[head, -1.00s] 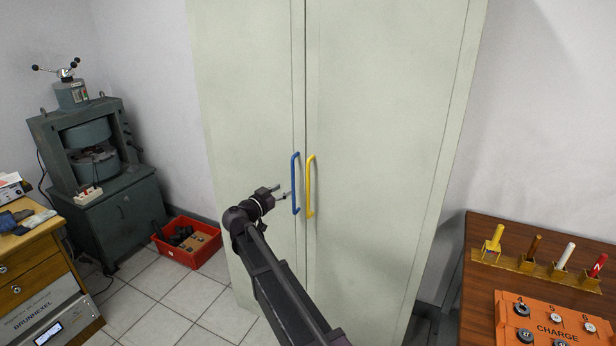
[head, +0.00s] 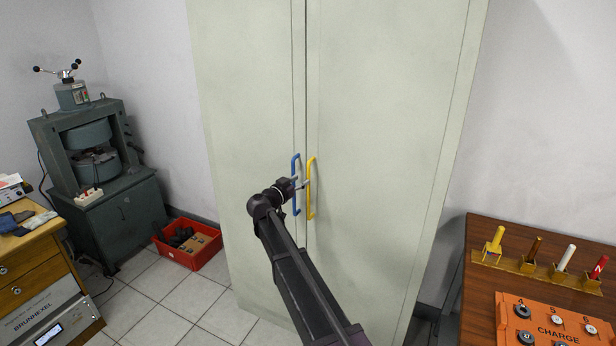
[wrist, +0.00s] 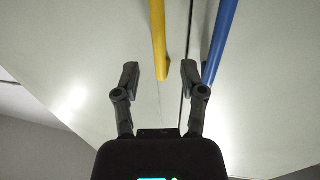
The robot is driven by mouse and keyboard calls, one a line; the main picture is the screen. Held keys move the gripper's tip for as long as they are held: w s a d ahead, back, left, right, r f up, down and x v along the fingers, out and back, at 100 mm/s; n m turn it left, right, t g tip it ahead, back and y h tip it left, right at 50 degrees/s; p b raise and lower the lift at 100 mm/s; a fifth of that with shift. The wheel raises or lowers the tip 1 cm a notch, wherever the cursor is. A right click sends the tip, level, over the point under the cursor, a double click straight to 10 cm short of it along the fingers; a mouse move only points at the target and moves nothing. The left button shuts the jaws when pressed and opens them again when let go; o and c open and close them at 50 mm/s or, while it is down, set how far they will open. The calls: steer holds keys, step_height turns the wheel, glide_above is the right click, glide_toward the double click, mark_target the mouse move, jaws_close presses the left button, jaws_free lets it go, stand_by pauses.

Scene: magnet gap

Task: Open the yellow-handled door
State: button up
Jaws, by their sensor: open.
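The yellow handle (head: 311,187) is an upright bar on the right door (head: 385,150) of a tall pale cabinet. The blue handle (head: 295,184) stands just left of it on the left door (head: 245,110). Both doors look shut. My gripper (head: 302,184) is at handle height in front of the blue handle, covering part of it, with its fingertips near the yellow handle. In the wrist view my gripper (wrist: 161,75) is open and empty. The yellow handle (wrist: 158,40) ends between the finger directions, and the blue handle (wrist: 221,35) lies beyond the right finger. Contact cannot be told.
A wooden table (head: 475,290) with an orange charge box (head: 555,320) and a rack of coloured-handled tools (head: 530,265) stands at right. A red crate (head: 187,245) sits on the floor at left, by a green press (head: 100,180). Tiled floor before the cabinet's left is clear.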

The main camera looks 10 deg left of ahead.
steer(key=shift+x, duration=2.5)
steer(key=shift+c, duration=0.2)
jaws_close()
